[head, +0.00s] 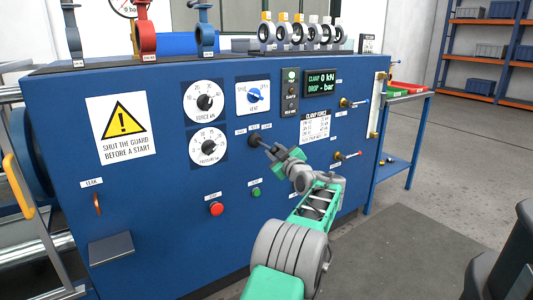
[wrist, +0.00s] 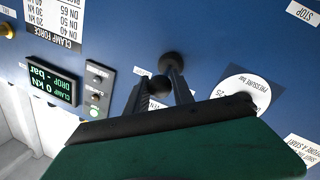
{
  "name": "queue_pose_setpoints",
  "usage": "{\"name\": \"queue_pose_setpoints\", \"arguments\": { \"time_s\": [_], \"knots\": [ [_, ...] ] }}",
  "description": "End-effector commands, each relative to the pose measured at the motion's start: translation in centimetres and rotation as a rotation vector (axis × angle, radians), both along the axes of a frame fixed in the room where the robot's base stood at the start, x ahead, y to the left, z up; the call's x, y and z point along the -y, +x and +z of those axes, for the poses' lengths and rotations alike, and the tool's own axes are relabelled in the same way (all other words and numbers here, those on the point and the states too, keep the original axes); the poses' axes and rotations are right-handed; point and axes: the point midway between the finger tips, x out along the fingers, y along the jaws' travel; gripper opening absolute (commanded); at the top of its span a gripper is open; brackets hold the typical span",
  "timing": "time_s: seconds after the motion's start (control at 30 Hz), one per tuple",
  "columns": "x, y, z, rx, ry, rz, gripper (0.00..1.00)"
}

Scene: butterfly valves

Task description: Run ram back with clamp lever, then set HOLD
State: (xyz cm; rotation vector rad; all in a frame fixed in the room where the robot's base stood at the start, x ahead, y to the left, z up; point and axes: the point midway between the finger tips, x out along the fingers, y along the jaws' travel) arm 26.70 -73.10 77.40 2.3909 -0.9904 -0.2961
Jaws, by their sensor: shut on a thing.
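The clamp lever (head: 256,141) sticks out of a dark round boss on the blue bench front, below a row of three small white labels too small to read. My gripper (head: 272,149) reaches it from the lower right and is shut on its outer end. The wrist view, turned upside down, shows the lever's black ball knob (wrist: 160,87) between my fingers (wrist: 157,92), with the boss (wrist: 172,60) behind it. The display (head: 322,83) reads CLAMP 0 kN and DROP - bar. Which label the lever points at cannot be told.
Close by are a force dial (head: 205,102), a pressure dial (head: 208,147), a blue selector knob (head: 254,97), a red button (head: 216,208) and a green button (head: 256,192). Small handles (head: 347,156) protrude at the right. Several valves (head: 298,31) stand on top.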

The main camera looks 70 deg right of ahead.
Motion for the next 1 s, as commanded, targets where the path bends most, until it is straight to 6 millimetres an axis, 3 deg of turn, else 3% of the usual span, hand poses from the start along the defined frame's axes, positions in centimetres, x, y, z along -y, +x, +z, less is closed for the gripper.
{"name": "queue_pose_setpoints", "arguments": {
  "time_s": [0.1, 0.13, 0.37, 0.67, 1.0],
  "knots": [
    [0.0, 0.0, -0.2, 0.000, 0.004, 0.001, 0.00],
    [0.0, 0.0, -0.2, 0.000, 0.004, 0.001, 0.32],
    [0.0, 0.1, -0.1, 0.000, 0.002, 0.000, 0.50],
    [-0.3, -0.3, 0.0, 0.000, 0.002, -0.002, 0.51],
    [-4.6, -4.8, 0.1, 0.000, 0.003, -0.004, 0.51]
  ]
}}
